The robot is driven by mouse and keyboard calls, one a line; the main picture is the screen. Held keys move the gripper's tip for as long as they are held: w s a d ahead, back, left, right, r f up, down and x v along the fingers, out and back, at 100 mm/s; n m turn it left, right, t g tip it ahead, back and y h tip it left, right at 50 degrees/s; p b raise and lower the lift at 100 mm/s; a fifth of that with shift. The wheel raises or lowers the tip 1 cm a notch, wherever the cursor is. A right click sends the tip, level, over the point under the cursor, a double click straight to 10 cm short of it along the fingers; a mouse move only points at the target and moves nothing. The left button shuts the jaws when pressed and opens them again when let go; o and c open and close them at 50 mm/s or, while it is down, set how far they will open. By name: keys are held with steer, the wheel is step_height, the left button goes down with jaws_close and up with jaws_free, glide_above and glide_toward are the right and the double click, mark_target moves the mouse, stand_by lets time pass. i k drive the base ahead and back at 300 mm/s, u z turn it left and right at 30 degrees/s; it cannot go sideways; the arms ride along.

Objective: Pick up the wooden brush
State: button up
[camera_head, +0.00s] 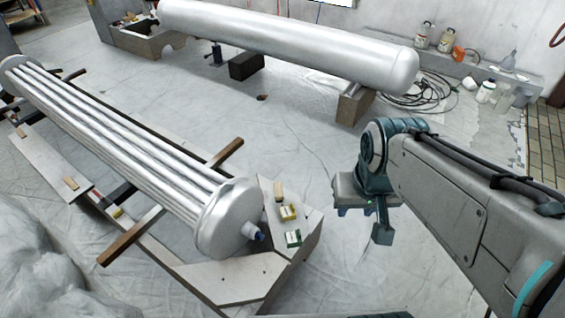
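No object shows clearly enough for me to name it the wooden brush for certain. A small tan wooden piece (278,190), possibly the brush, is on the grey board at the near end of the tube bundle, beside small yellow and green boxes. My gripper (376,228) hangs over the sheeted floor to the right of that board, apart from everything. One dark finger shows clearly below the wrist. The other finger is not clear, so its opening cannot be judged. I see nothing held in it.
The metal tube bundle (110,135) lies on wooden supports at left. A long silver cylinder (290,42) rests on blocks at the back. Black cables (425,92) coil near its right end. Bottles (486,92) stand at the right. The middle floor is mostly clear.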

mark_target(278, 186)
steer(key=z, duration=1.05)
steer(key=i, duration=4.5)
steer(key=u, duration=4.15)
steer(key=i, duration=0.85)
steer(key=u, duration=0.05)
